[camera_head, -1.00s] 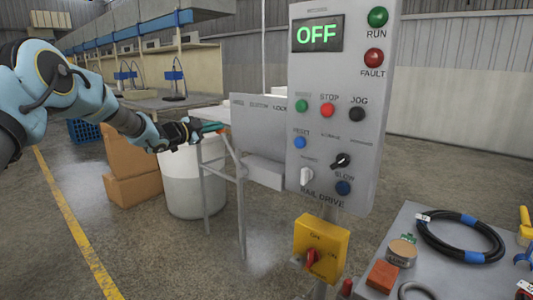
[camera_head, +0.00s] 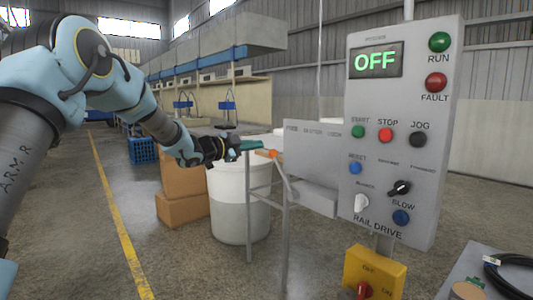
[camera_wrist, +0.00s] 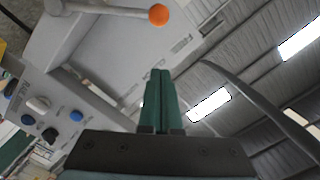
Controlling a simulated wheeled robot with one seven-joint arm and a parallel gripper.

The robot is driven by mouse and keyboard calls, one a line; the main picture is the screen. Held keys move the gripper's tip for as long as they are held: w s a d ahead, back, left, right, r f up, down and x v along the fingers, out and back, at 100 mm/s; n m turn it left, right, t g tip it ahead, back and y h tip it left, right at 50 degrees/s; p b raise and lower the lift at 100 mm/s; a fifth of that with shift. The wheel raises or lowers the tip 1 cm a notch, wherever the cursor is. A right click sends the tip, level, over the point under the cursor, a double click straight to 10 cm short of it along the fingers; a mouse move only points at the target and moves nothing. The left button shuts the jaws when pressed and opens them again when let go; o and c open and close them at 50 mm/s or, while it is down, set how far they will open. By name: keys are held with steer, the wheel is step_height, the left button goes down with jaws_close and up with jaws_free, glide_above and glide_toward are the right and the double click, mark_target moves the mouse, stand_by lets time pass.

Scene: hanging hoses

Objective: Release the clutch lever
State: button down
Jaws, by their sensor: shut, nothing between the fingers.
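The clutch lever is a pale rod with an orange ball knob (camera_head: 272,154), in front of the left edge of the grey lettered box (camera_head: 312,140). In the wrist view the orange knob (camera_wrist: 158,14) is at the top middle, its rod running left to a pivot. My gripper (camera_head: 258,145) has green fingers, pressed together and empty. In the head view the fingertips are just left of and slightly above the knob. In the wrist view the shut fingers (camera_wrist: 160,74) point up toward the knob, with a visible gap in the picture. The box lettering is too blurred to read fully.
The control panel (camera_head: 395,130) reads OFF and stands right of the box. A yellow switch box (camera_head: 385,270) is below it. A white drum (camera_head: 230,205) and cardboard boxes (camera_head: 182,208) stand behind my gripper.

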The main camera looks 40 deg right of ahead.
steer(key=shift+a+r, duration=0.1)
steer(key=shift+a, duration=1)
